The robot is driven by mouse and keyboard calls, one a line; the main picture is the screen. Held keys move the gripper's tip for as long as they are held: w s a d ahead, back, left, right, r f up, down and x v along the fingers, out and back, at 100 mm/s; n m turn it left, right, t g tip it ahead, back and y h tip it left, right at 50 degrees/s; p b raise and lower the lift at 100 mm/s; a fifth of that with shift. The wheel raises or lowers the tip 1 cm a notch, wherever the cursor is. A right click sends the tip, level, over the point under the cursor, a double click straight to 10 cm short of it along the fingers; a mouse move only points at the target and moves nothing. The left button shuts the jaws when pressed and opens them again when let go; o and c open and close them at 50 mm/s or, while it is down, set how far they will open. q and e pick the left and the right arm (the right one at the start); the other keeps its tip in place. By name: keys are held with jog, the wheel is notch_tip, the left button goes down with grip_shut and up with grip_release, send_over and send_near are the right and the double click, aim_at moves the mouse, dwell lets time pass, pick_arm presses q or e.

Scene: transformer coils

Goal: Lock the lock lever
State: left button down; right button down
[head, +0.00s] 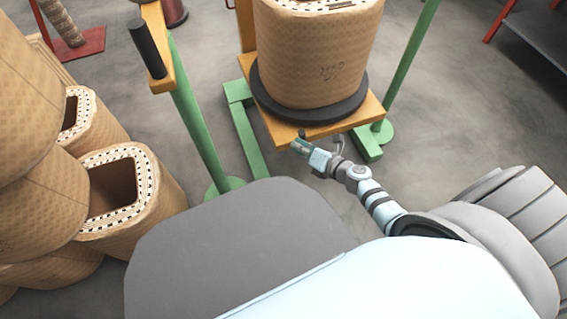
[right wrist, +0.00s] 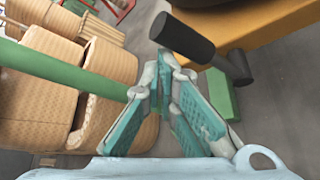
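The lock lever has a dark cylindrical handle (right wrist: 183,38) in the right wrist view, beside the orange frame. A second dark rod (right wrist: 232,66) shows just right of it. My right gripper (right wrist: 172,66) has grey-white fingers with teal pads, and its tips are just below the handle's left part. Whether they touch the handle or stand clear of it cannot be told, nor can how far they are apart. In the head view my right gripper (head: 303,146) is at the front edge of the orange platform (head: 283,132), and the lever there is too small to make out well. My left gripper is not in view.
A large wrapped coil (head: 318,55) stands on a dark round base (head: 308,108) on the platform. Green legs (head: 200,125) flank it. Several hollow coils (head: 140,190) are stacked at the left. A grey shelf (head: 540,35) is at the far right. Grey floor lies open between.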

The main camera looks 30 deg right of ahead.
jog(key=s, duration=0.9)
jog(key=shift+s+d, duration=0.15)
jog(key=shift+s, duration=0.1)
